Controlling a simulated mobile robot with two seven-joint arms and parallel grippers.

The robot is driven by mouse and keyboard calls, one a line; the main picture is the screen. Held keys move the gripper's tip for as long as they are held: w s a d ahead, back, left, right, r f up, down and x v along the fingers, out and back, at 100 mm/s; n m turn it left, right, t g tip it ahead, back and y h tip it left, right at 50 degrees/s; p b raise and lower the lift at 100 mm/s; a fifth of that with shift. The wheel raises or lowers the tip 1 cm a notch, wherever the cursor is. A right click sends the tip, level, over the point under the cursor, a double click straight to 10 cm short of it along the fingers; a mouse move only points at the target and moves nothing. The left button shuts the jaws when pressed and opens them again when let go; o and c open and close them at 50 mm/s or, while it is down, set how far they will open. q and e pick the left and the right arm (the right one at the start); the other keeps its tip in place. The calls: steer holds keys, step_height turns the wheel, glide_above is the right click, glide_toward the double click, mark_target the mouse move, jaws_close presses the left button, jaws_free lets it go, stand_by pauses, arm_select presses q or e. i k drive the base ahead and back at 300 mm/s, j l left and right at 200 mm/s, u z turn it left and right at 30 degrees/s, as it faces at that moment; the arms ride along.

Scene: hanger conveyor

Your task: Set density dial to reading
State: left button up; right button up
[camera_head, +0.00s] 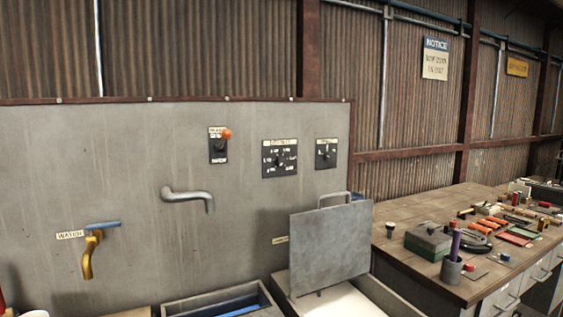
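Two dark dial plates with pale title strips are mounted on the grey wall panel. The larger dial plate (279,158) has several white markings around a dark knob. The smaller dial plate (326,154) is to its right and has a knob and fewer markings. The titles and readings are too small to read surely, so I cannot tell which one is the density dial or where its pointer stands. Neither of my grippers is in view, and nothing touches either dial.
An orange-knobbed lever switch (219,146) and a grey spout (188,197) are left of the dials. A raised metal plate (331,247) stands below the dials. A cluttered workbench (395,215) is at right.

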mark_target(280, 161)
steer(key=l+u, duration=0.4)
steer(key=l, duration=0.25)
steer(key=l+u, duration=0.45)
steer(key=l, duration=0.25)
